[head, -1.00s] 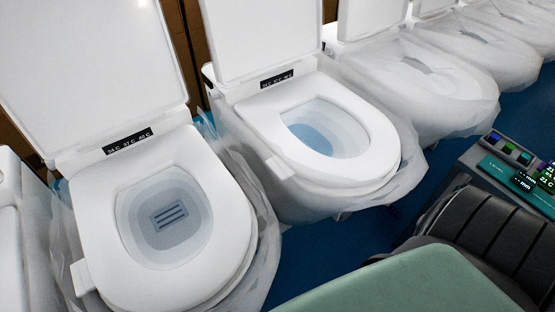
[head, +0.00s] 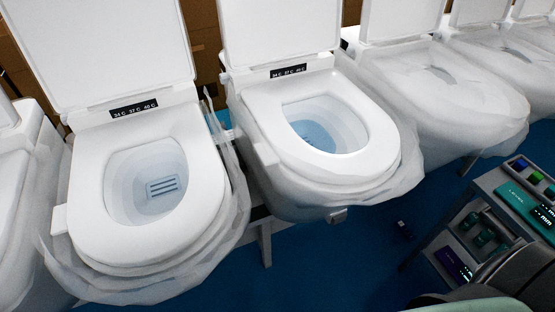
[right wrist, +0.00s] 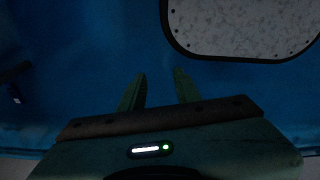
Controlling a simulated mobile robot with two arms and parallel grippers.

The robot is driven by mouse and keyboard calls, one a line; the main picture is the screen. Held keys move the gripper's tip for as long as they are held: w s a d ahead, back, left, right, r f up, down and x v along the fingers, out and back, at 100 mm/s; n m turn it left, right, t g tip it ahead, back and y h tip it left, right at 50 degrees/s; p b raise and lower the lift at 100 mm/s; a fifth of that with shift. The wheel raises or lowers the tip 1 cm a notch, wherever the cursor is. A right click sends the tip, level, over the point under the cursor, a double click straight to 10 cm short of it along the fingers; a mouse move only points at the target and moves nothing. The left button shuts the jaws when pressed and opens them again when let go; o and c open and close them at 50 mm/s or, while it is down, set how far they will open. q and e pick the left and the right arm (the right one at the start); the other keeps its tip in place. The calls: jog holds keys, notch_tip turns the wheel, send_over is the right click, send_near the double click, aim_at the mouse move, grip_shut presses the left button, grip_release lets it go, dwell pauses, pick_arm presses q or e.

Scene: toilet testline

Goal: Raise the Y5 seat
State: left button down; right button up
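A white toilet (head: 150,200) stands at the left in the head view, lid up and seat ring (head: 82,222) down. A second white toilet (head: 320,125) stands right of it, also with lid up and seat ring (head: 385,138) down. Both have a small black display with white digits; I cannot read a Y5 label, so I cannot tell which is Y5. My right gripper (right wrist: 158,84) shows in the right wrist view with its two green fingers apart and nothing between them, over blue floor. My left gripper is not in view.
More toilets wrapped in clear plastic (head: 440,85) continue to the right. A grey cart (head: 475,190) with small devices stands at the lower right. Blue floor (head: 340,265) is open before the toilets. A pale speckled panel (right wrist: 245,25) shows in the right wrist view.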

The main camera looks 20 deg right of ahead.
jog(key=w+r+t+b, duration=0.1)
jog(key=w+r+b, duration=0.1)
jog(key=w+r, duration=0.5)
jog(key=w+r+t+b, duration=0.1)
jog(key=w+r+b, duration=0.15)
jog(key=r, duration=0.75)
jog(key=w+r+t+b, duration=0.1)
jog(key=w+r+b, duration=0.1)
jog(key=w+r, duration=0.5)
jog(key=n+t, duration=1.3)
jog(key=n, duration=0.3)
send_near(258, 145)
jog(key=shift+s+d+f+b, duration=0.3)
jog(key=shift+s+f, duration=0.1)
jog(key=shift+f, duration=0.1)
jog(key=shift+w+a+r, duration=0.1)
jog(key=shift+w+r, duration=0.05)
jog(key=shift+w, duration=0.15)
jog(key=w+p, duration=0.1)
jog(key=w, duration=0.6)
jog(key=shift+a, duration=0.1)
grip_shut()
